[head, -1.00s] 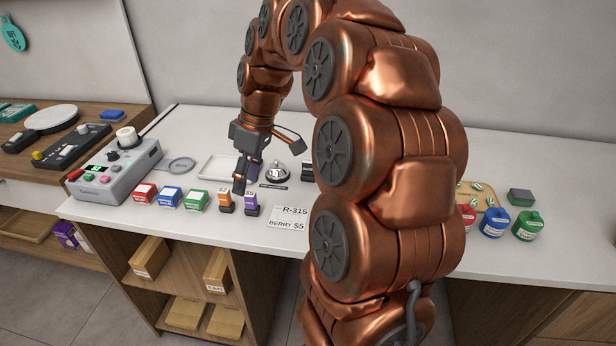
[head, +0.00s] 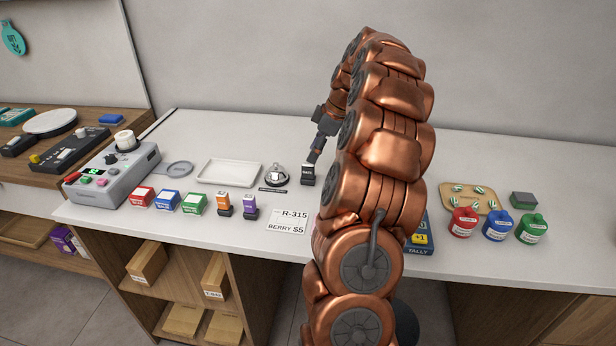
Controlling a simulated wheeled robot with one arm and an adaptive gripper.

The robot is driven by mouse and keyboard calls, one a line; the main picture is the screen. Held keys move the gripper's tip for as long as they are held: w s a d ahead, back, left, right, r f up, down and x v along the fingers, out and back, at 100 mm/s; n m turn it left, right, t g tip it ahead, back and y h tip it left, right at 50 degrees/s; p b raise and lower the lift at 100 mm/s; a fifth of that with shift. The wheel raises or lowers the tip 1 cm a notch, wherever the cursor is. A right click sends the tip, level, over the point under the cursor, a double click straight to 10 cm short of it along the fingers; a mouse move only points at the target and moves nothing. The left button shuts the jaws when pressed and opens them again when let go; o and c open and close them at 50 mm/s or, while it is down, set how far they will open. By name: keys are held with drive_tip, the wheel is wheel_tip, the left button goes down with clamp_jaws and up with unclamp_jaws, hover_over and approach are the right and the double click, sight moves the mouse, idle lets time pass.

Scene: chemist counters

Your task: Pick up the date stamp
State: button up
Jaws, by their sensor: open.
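A small black block with a pale label (head: 307,175) stands on the white counter, just right of the bell. It may be the date stamp, but its label is too small to read. My gripper (head: 312,160) points down directly over this block, with its fingertips at or just above its top. Its fingers are small in view, and I cannot tell whether they touch the block. My gripper is open. An orange stamp (head: 223,204) and a purple stamp (head: 249,207) stand upright nearer the counter's front edge.
A price card (head: 288,221) lies in front. Red, blue and green boxes (head: 168,199) and a grey device (head: 118,170) stand left. My arm hides counter to the right.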

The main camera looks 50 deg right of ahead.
sight(309, 164)
drive_tip(key=shift+s+p+x, duration=0.2)
drive_tip(key=shift+p+x, duration=0.3)
drive_tip(key=shift+x, duration=0.75)
drive_tip(key=x, duration=0.3)
drive_tip(key=shift+a+f+p, duration=0.15)
drive_tip(key=shift+f+p, duration=0.05)
drive_tip(key=shift+p, duration=0.15)
clamp_jaws()
